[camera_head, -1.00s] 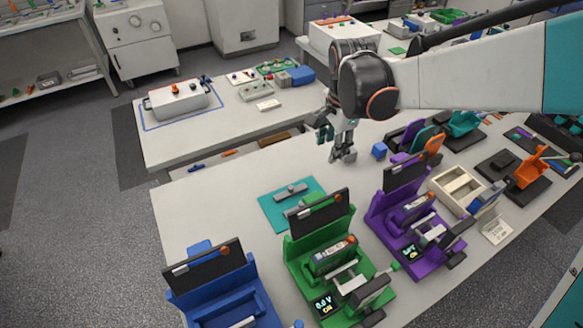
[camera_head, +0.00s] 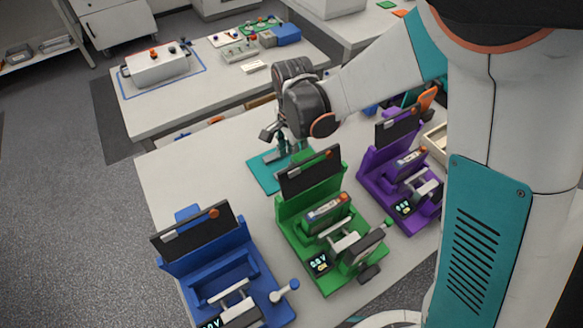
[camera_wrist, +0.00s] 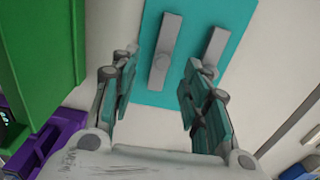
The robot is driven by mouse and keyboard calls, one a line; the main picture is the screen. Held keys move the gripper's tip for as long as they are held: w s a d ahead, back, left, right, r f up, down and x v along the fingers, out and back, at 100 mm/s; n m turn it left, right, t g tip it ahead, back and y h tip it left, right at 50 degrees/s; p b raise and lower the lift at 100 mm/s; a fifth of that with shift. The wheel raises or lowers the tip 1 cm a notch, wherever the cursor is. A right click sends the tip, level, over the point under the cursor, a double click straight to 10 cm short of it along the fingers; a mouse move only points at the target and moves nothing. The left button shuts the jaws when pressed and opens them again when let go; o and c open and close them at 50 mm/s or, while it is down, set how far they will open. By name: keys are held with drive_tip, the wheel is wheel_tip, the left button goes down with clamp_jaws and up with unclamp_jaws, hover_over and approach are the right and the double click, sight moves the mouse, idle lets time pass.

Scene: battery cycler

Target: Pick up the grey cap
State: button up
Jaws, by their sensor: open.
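A teal mat (camera_head: 262,178) lies on the table behind the green cycler. In the wrist view, two long grey pieces lie side by side on the mat (camera_wrist: 190,85). The left grey piece (camera_wrist: 165,55) has a round knob at its middle. The right grey piece (camera_wrist: 214,50) is slimmer. I cannot tell for sure which of them is the grey cap.
The green cycler (camera_head: 318,215) stands close to the mat, and its green wall (camera_wrist: 40,50) is beside my left finger. The blue cycler (camera_head: 210,255) and purple cycler (camera_head: 400,170) stand on either side. The table behind the blue cycler (camera_head: 165,175) is clear.

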wheel_tip(320, 180, down, 5)
drive_tip(key=shift+w+a+f+b, duration=0.1)
drive_tip(key=shift+w+a+b, duration=0.05)
drive_tip(key=shift+b, duration=0.75)
drive_tip(key=shift+c, duration=0.6)
drive_tip(key=c, duration=0.8)
